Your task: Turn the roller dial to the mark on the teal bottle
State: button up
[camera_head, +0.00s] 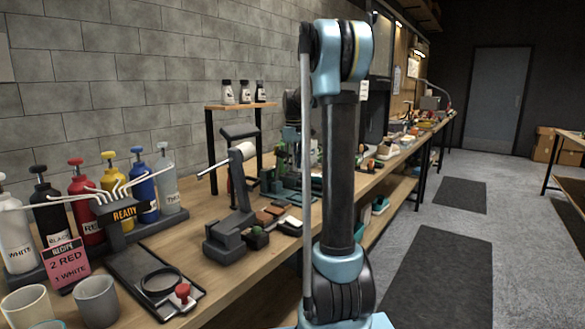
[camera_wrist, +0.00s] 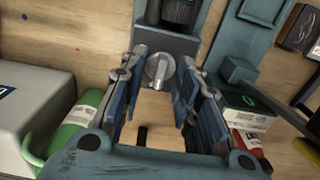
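In the wrist view a silver knob (camera_wrist: 158,72), apparently the roller dial, sits at the foot of a teal upright part with a dark cylinder (camera_wrist: 178,12) above it. My gripper (camera_wrist: 161,64) is open, with one finger on each side of the knob. A gap shows between the knob and each finger, so it looks ungripped. No mark beside the knob can be made out. I cannot pick out a teal bottle for certain. In the head view teal equipment (camera_head: 291,180) stands on the bench, partly hidden behind my arm.
In the wrist view a green bottle (camera_wrist: 75,128) lies left and a red bottle (camera_wrist: 250,142) right. A pale box (camera_wrist: 35,100) stands left. In the head view, pump bottles, a recipe card (camera_head: 66,264), grey cup (camera_head: 97,300) and black tray (camera_head: 130,272) crowd the bench's near end.

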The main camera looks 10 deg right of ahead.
jog(key=shift+f, duration=0.45)
grip_shut()
